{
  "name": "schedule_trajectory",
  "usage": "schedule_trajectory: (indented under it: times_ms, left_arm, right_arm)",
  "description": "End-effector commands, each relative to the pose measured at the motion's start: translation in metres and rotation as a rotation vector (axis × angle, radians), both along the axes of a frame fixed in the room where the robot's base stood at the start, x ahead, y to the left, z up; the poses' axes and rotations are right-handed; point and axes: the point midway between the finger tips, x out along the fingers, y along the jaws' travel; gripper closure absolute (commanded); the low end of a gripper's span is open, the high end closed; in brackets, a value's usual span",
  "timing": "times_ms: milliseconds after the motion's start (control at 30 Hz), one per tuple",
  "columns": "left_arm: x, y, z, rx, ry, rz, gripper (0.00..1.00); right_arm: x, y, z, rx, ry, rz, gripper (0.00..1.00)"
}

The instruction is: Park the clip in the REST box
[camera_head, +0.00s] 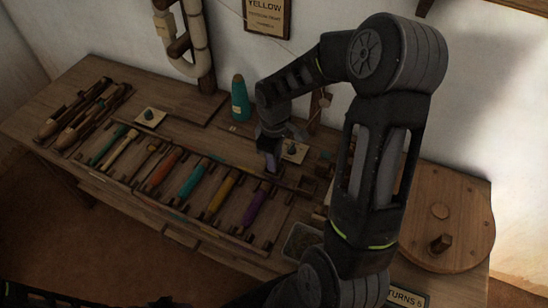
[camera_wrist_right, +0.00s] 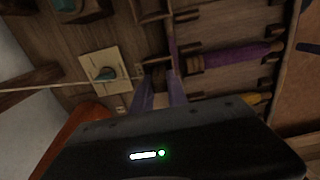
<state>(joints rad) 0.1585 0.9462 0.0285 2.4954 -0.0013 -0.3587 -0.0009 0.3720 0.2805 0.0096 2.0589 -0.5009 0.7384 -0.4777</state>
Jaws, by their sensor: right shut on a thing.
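My right gripper (camera_head: 269,166) is low over the bench, behind the right end of the bobbin row. In the right wrist view its two fingers (camera_wrist_right: 160,92) are close together around a small brown piece, which I take to be the clip (camera_wrist_right: 156,73); its shape is mostly hidden. A pale thread runs to it from the left in that view. I cannot read a REST label; a small dark wooden box (camera_head: 308,187) stands just right of the gripper and may be the REST box. My left gripper is not seen; only dark arm parts show along the bottom edge.
Coloured bobbins, including a purple one (camera_head: 255,208), lie in a wooden rack. A pale plate with a knob (camera_head: 293,151) is close behind the gripper, with a teal cone (camera_head: 240,100) farther back. A round wooden board (camera_head: 455,225) stands right. My right arm hides part of the bench.

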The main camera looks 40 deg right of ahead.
Motion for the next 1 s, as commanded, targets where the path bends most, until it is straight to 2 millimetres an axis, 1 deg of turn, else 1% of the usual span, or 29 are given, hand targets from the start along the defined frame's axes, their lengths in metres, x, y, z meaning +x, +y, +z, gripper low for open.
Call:
schedule_trajectory:
  times_ms: [400, 433, 700, 733, 900, 1000]
  left_arm:
    - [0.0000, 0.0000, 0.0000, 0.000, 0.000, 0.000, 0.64]
    - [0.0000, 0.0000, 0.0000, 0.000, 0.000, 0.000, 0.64]
    - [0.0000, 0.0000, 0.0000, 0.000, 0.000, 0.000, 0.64]
    - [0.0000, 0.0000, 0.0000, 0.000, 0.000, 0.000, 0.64]
    - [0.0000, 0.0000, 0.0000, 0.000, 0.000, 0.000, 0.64]
    - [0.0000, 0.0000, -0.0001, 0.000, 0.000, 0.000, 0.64]
  right_arm:
    - [0.0001, 0.0000, 0.0000, 0.000, 0.000, 0.000, 1.00]
    - [0.0001, 0.0000, 0.0000, 0.000, 0.000, 0.000, 0.80]
    - [0.0001, 0.0000, 0.0000, 0.000, -0.001, 0.000, 0.57]
    - [0.0002, 0.0000, 0.0000, 0.000, -0.001, 0.000, 0.56]
    - [0.0001, 0.0000, 0.0000, 0.000, -0.001, 0.000, 0.56]
    - [0.0001, 0.0000, 0.0000, 0.000, -0.001, 0.000, 0.48]
